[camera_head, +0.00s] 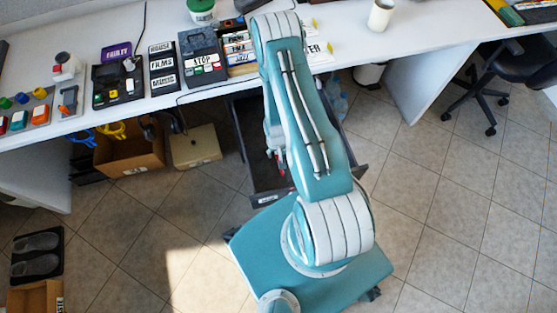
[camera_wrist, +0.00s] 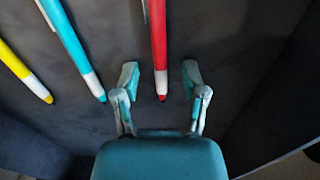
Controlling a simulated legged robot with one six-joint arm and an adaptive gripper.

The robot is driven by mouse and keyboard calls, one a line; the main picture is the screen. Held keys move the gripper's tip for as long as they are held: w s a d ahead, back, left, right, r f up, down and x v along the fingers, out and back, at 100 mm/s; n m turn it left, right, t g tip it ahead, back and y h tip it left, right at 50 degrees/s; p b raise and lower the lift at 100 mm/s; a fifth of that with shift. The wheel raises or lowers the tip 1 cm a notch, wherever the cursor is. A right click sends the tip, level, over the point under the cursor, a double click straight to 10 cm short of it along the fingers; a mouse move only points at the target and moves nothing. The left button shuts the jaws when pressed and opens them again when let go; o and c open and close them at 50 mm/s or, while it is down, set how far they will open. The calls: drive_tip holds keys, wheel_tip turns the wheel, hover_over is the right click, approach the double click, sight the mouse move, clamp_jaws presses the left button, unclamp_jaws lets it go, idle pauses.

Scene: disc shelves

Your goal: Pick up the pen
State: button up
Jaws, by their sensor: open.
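In the wrist view a red pen (camera_wrist: 158,45) with a white band near its tip points down the picture between the fingers of my gripper (camera_wrist: 160,80). My gripper is open, with one finger to each side of the red pen and gaps between. A cyan pen (camera_wrist: 72,45) and a yellow pen (camera_wrist: 22,70) lie to the left on the same dark surface. In the head view my arm reaches to an open dark drawer (camera_head: 262,182) under the desk, and a bit of red shows in it. The gripper is mostly hidden there by my arm.
The white desk (camera_head: 365,50) runs above the drawer and carries a white cup (camera_head: 380,14), a green-lidded tub (camera_head: 202,10) and several devices. A cardboard box (camera_head: 130,155) and a beige box (camera_head: 195,147) sit below. A black office chair (camera_head: 500,75) stands right. The tiled floor at right is clear.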

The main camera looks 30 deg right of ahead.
clamp_jaws()
